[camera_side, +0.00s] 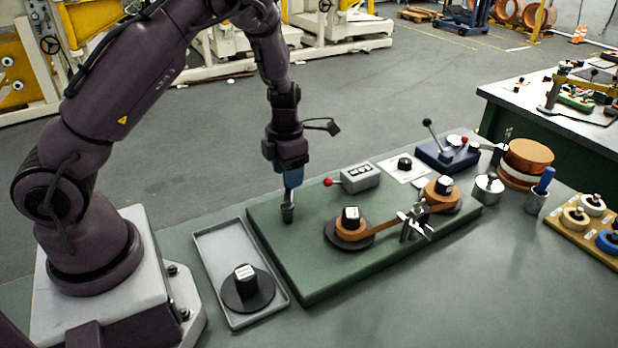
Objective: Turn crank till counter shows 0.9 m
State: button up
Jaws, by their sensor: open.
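My gripper (288,213) points down over the left part of the green base board (290,262), empty, left of the nearer copper reel. The jaw gap is too small to make out. A small grey box (361,178) with dark windows, likely the counter, sits at the board's back; its digits are unreadable. A red ball knob (328,182) on a short rod sticks out of its left side. A copper foil strip (385,227) runs from the left reel (349,236) through a metal guide (414,222) to the right reel (441,195). Both reels have black knobs with pale tops.
A grey tray (213,250) left of the board holds a black knobbed disc (248,289). Behind and right stand a blue lever device (447,153), metal weights (488,189), a copper roll (527,160) and a cup (536,202).

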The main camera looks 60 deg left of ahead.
jog(key=shift+r, duration=3.45)
jog(key=m, duration=0.2)
jog(key=shift+s+f+m, duration=0.1)
jog(key=shift+s+m, duration=0.05)
jog(key=shift+m, duration=0.15)
jog(key=s+d+r+m+t, duration=0.2)
jog(key=s+d+r+m, duration=0.4)
jog(key=m, duration=1)
jog(key=s+d+r+m+t, duration=0.3)
jog(key=s+d+r+m, duration=0.3)
jog(key=m, duration=1.1)
jog(key=s+r, duration=0.4)
jog(key=r, duration=0.2)
jog(key=shift+s+d+r+t, duration=0.25)
jog(key=shift+d+r+t, duration=0.05)
jog(key=shift+d, duration=0.05)
